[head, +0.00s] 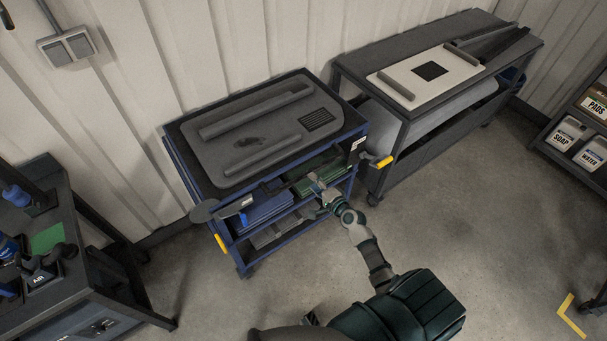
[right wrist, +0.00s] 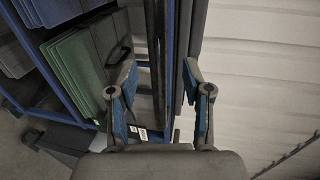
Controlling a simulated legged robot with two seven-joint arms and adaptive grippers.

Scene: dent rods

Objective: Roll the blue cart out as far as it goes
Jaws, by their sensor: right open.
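The blue cart (head: 176,150) stands against the wall in the middle of the head view. Its dark top carries a grey panel with long raised bars, and its open front shows shelves with blue and green flat items (head: 265,208). My right gripper (head: 318,188) is at the cart's front, near its upper right part. In the right wrist view the gripper (right wrist: 163,92) is open, with a blue-edged part of the cart (right wrist: 170,60) running between its fingers. I cannot tell whether the fingers touch it. My left gripper is not in view.
A dark grey bench (head: 400,160) with a white panel (head: 425,75) stands close on the cart's right. A dark bench (head: 130,290) stands at the left. Shelves with bottles (head: 590,153) are at the far right. The floor (head: 420,235) in front is mostly clear.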

